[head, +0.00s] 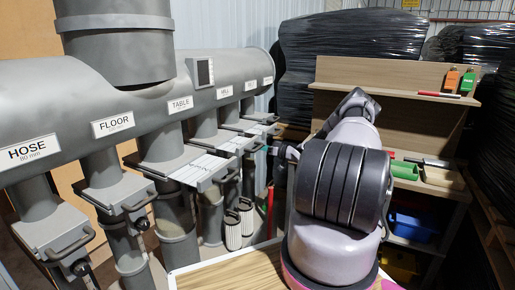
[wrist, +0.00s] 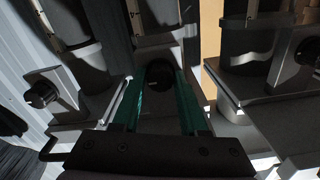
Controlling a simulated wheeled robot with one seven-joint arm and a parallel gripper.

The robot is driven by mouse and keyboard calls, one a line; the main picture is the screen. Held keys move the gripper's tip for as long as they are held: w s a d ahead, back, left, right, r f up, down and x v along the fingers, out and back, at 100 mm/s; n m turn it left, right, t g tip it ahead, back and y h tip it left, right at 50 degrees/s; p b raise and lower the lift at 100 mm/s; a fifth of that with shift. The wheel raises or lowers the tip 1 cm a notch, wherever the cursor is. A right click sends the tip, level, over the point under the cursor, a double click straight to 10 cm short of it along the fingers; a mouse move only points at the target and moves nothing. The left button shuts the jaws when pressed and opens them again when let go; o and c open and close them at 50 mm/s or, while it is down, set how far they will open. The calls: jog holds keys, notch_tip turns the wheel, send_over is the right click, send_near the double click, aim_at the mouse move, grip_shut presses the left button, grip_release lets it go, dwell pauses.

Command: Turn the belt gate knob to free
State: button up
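A black round knob (wrist: 160,77) sits on a grey gate body in the middle of the wrist view. My gripper (wrist: 162,86) has its two green fingers apart, one on each side of this knob; I cannot tell whether they touch it. In the head view my gripper (head: 284,151) is mostly hidden by my arm, at the far end of the gate row. The grey duct (head: 230,66) carries labelled branches, with HOSE, FLOOR, TABLE and MILL nearest; the two farthest labels are too small to read, so I cannot confirm which is belt.
Neighbouring knobs show at left (wrist: 42,93) and right (wrist: 307,50) in the wrist view, close to my gripper. Gate plates with handles (head: 72,244) stick out along the row. A wooden shelf unit (head: 390,75) stands at right, with black-wrapped stacks (head: 335,45) behind.

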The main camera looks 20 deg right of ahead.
grip_shut()
jog(key=shift+n, duration=0.4)
jog(key=shift+s+f+n, duration=0.1)
jog(key=shift+n, duration=8.4)
jog(key=o, duration=0.6)
grip_release()
